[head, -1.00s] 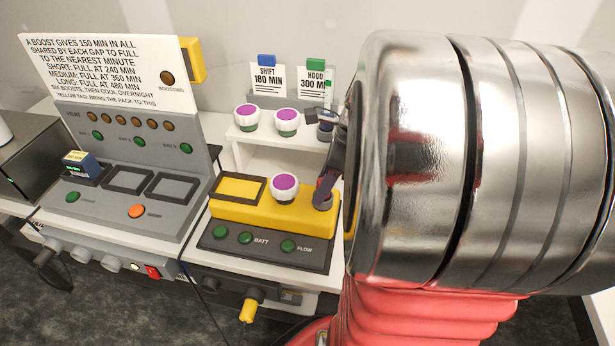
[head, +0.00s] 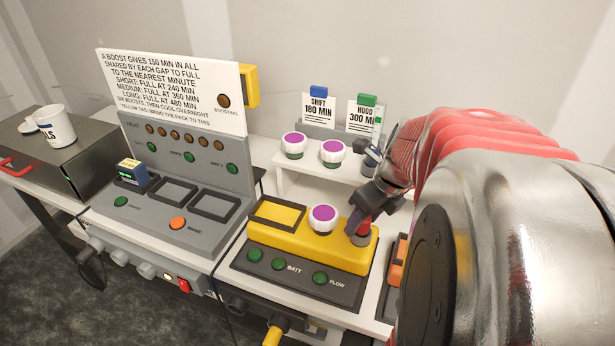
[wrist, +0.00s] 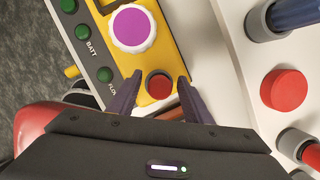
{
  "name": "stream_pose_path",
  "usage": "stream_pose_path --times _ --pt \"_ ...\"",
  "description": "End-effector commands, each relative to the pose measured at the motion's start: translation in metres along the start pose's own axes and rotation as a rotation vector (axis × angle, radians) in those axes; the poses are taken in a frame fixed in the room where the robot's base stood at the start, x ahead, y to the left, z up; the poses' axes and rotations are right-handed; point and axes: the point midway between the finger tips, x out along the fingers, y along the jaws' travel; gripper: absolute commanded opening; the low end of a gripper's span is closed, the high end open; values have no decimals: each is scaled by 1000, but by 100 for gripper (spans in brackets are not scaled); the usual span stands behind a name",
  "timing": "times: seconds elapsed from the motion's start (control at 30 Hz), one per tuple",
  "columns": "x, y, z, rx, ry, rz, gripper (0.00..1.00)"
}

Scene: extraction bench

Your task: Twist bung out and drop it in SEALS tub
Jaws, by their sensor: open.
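The red bung (wrist: 159,87) sits in its round port at the end of the yellow block (head: 345,262); in the head view the bung (head: 363,229) is partly covered by my fingers. My gripper (wrist: 160,78) is open, with one dark finger on each side of the bung, and contact cannot be told. In the head view my gripper (head: 361,220) comes down over the port from the upper right. A white tub (head: 55,127) on the dark box at far left shows the letters "LS"; the rest of its label is out of sight.
A white-and-purple knob (head: 323,217) stands close beside the bung on the block. Two similar knobs stand on the white shelf (head: 300,182) behind. The grey charger console (head: 165,215) with its upright sign lies between block and tub.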

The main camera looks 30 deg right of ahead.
Motion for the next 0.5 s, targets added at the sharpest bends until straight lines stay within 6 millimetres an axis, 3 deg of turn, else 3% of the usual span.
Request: stream_pose_path --times 0.5 --pt "0 0 0 274 0 -86 45"
